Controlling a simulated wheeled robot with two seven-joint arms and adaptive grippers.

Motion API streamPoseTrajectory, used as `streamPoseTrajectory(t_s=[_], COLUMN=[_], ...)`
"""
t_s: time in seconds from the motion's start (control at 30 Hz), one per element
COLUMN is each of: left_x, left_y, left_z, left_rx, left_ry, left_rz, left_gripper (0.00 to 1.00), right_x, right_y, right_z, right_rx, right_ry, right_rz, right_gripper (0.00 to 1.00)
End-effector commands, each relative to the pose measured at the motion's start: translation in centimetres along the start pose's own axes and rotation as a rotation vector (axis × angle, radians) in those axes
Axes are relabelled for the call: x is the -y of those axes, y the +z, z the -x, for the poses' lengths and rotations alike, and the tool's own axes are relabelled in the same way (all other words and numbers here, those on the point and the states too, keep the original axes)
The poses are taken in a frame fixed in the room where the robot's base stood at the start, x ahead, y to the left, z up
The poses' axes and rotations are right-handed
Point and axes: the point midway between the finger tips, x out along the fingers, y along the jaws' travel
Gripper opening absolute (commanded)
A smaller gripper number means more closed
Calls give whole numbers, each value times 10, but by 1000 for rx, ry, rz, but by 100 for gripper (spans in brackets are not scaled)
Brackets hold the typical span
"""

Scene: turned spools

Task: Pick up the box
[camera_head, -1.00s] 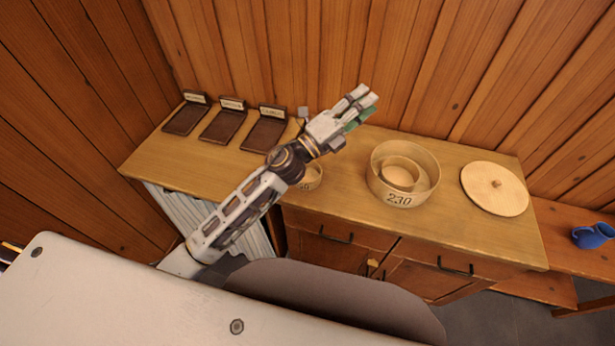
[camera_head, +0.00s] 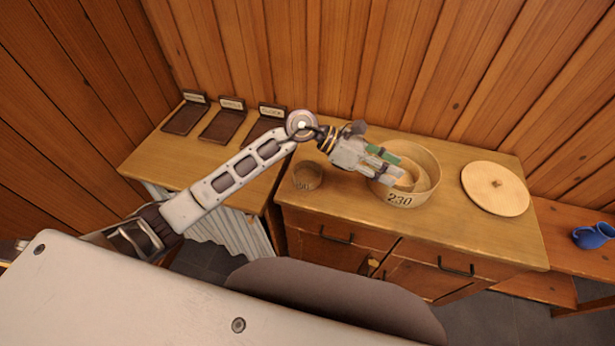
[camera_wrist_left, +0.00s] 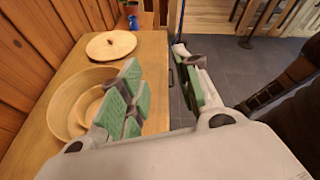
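A large round wooden box (camera_head: 402,199) marked 230 stands open on the wooden counter, with a smaller round box (camera_head: 406,181) inside it. Both also show in the left wrist view, the large one (camera_wrist_left: 62,102) and the small one (camera_wrist_left: 86,104), partly behind a finger. Another small round box (camera_head: 308,177) stands further left. My left gripper (camera_head: 388,166) is over the left side of the large box and hides part of both boxes. In the left wrist view its green-padded fingers (camera_wrist_left: 160,98) are wide apart with nothing between them. My right gripper is not in view.
A round wooden lid with a knob (camera_head: 495,188) lies flat at the counter's right. Several dark labelled trays (camera_head: 223,125) stand at the back left. A blue jug (camera_head: 592,235) is on a lower bench at far right. A wood-panelled wall closes the back.

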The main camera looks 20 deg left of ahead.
Motion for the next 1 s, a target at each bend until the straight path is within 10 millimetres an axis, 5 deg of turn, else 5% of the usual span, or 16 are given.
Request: streamPoseTrajectory(t_s=[0.27, 0.5, 0.8, 1.0], left_x=[-23, -51, -82, -90], left_y=[-56, -97, -126, -130], left_z=[23, 67, 144, 174], left_rx=[-364, -684, -1061, -1191], left_ry=[21, 49, 92, 108], left_rz=[-172, -269, -314, -311], left_gripper=[33, 33, 33, 33], right_x=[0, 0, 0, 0], right_y=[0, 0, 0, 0], right_z=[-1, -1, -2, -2], right_rx=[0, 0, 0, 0], right_ry=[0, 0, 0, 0], right_rz=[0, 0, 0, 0], right_gripper=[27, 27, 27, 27])
